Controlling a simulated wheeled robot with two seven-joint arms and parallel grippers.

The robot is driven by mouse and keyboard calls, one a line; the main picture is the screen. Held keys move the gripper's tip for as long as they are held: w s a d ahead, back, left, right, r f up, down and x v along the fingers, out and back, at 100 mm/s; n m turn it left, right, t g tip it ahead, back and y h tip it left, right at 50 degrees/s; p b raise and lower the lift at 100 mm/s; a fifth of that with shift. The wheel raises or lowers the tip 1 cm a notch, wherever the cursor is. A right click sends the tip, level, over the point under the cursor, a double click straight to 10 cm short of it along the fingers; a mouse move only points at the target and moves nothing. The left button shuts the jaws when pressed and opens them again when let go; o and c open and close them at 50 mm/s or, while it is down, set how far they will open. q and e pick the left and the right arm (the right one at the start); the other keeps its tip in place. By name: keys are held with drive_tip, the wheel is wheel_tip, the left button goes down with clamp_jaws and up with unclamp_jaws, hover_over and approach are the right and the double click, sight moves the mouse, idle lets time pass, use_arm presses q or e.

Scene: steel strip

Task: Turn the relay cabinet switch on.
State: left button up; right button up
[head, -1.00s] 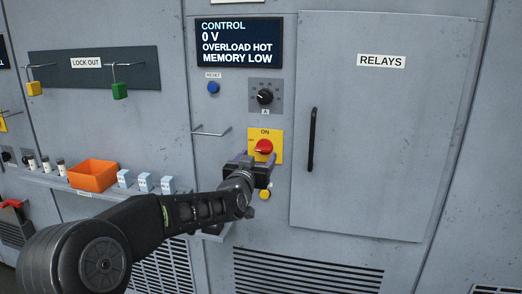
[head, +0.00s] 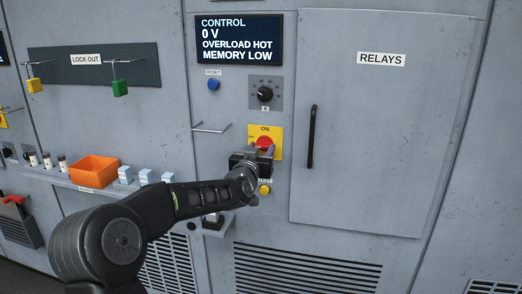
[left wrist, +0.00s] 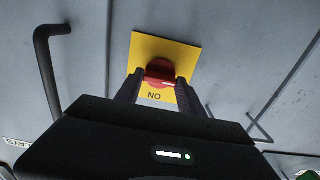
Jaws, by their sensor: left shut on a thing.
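The relay cabinet switch is a red rotary knob (head: 264,142) on a yellow plate (head: 276,134) marked ON at the top, left of the relay cabinet door (head: 385,140). My left gripper (head: 259,152) is at the knob from below and hides its lower part. In the left wrist view the picture is upside down; the fingers of the gripper (left wrist: 157,82) stand either side of the red knob (left wrist: 160,68) and are shut on it. A pale mark on the knob points to the right there, away from the ON label. My right gripper is not in view.
A black selector (head: 265,94) and a blue reset button (head: 213,84) are above; a yellow button (head: 264,189) is just below. A wire hook (head: 210,128) juts out at left. The black door handle (head: 312,136) is at right. An orange bin (head: 94,171) sits on the shelf.

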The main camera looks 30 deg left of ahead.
use_arm(q)
drive_tip(key=c, duration=0.7)
drive_tip(key=shift+m, duration=0.4)
drive_tip(key=shift+d+m+b, duration=0.1)
drive_tip(key=shift+m+b, duration=0.6)
drive_tip(key=shift+m, duration=0.1)
drive_tip(key=m, duration=0.3)
drive_tip(key=shift+b, duration=0.35)
drive_tip(key=m, duration=1)
drive_tip(key=shift+m+p, duration=0.4)
drive_tip(key=shift+m, duration=0.9)
